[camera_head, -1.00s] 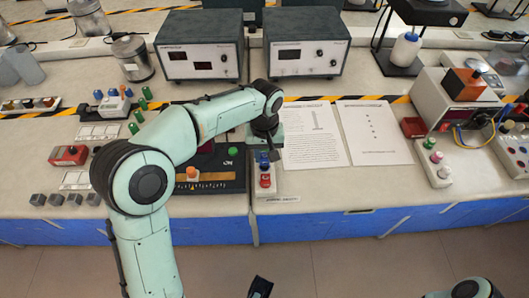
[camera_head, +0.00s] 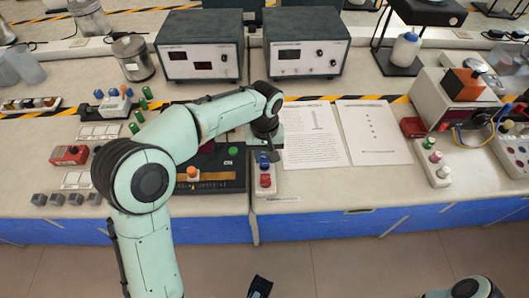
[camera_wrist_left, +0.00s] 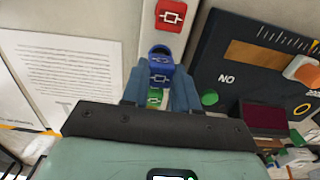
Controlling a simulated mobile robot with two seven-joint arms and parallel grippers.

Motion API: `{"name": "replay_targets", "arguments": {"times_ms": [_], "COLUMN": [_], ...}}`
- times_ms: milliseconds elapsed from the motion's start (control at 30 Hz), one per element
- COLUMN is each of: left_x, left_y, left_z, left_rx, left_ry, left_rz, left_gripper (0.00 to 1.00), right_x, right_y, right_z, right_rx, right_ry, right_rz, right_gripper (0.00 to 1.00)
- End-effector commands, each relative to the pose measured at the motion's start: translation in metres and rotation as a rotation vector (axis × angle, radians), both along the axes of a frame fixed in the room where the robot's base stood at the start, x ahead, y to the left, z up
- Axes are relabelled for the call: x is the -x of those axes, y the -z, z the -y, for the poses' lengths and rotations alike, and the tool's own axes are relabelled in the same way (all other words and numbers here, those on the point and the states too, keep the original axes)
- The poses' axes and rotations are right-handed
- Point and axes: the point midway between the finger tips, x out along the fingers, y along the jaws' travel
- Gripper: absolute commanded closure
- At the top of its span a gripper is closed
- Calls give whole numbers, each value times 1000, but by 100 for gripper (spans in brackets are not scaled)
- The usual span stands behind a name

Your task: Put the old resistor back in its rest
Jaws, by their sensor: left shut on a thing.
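My left gripper (camera_head: 264,157) is shut on a blue block with a white resistor symbol (camera_wrist_left: 160,68), which sits between its fingers in the left wrist view. It is over the narrow white rest strip (camera_head: 264,193) beside the black board. A red block with the same symbol (camera_wrist_left: 171,15) sits on the strip, and it also shows in the head view (camera_head: 265,181). A green block (camera_wrist_left: 154,97) shows partly behind the blue one. I cannot tell whether the blue block touches the strip. A dark part at the bottom of the head view may be my right gripper (camera_head: 260,287).
The black board (camera_head: 215,185) with an orange-topped knob (camera_head: 192,173) lies just left of the strip. Printed sheets (camera_head: 313,135) lie to the right. Two meter boxes (camera_head: 199,45) stand behind. Grey cubes (camera_head: 57,199) and a red block stand at left.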

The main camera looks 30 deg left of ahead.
Motion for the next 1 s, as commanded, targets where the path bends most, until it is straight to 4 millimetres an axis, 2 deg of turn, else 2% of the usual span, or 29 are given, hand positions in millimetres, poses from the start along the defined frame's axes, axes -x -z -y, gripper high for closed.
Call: {"name": "replay_targets", "arguments": {"times_ms": [1000], "left_x": [0], "left_y": [8], "left_z": [0], "left_rx": [0], "left_ry": [0], "left_rz": [-1], "left_gripper": [100], "right_x": [1], "right_y": [3], "right_z": [0], "right_rx": [0], "right_ry": [0], "right_rz": [-1], "right_gripper": [57]}}
